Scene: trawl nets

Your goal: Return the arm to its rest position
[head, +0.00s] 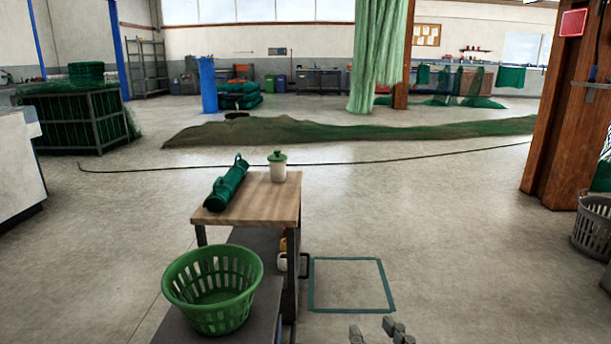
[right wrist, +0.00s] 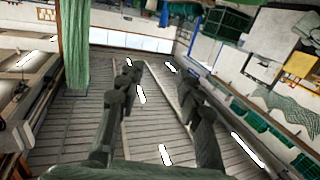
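My right gripper (head: 377,331) shows only by its grey fingertips at the bottom edge of the head view, right of the wooden-topped cart. In the right wrist view my right gripper (right wrist: 160,88) has its two dark fingers spread well apart, with nothing between them. The rest of my right arm is out of sight in the head view. My left gripper is in neither view.
A wooden-topped cart (head: 276,205) bears a green rolled bundle (head: 227,187) and a white jar with a green lid (head: 278,168). An empty green basket (head: 212,290) sits lower in front. A teal square outline (head: 383,284) marks clear floor beside the cart.

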